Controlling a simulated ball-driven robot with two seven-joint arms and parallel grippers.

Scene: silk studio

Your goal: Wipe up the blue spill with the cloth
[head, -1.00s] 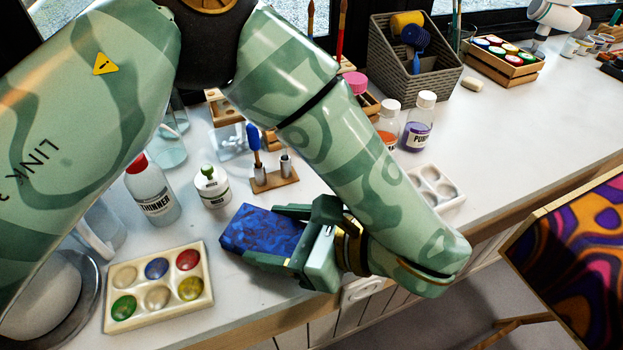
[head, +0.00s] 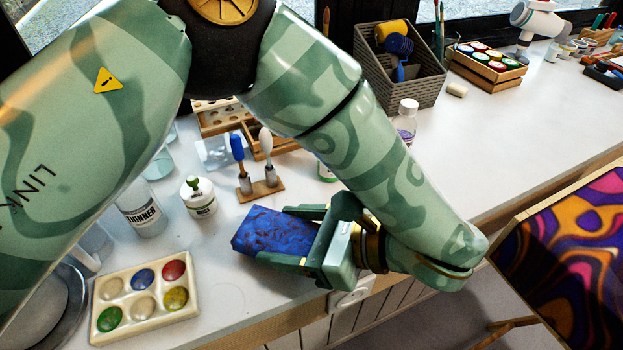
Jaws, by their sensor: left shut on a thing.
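My left gripper (head: 312,243) is shut on a folded, blue patterned cloth (head: 270,233). The cloth sticks out to the left of the jaws, low over the white counter (head: 225,262) near its front edge. I cannot tell whether it touches the surface. I see no blue spill on the bare counter; the cloth, gripper and arm hide part of it. My right gripper is out of view.
A paint palette (head: 187,309) lies left of the cloth. Behind the cloth stand a brush stand (head: 262,192), a small white bottle (head: 198,198) and a thinner bottle (head: 143,214). A patterned canvas (head: 575,255) is at right. Free counter lies between palette and cloth.

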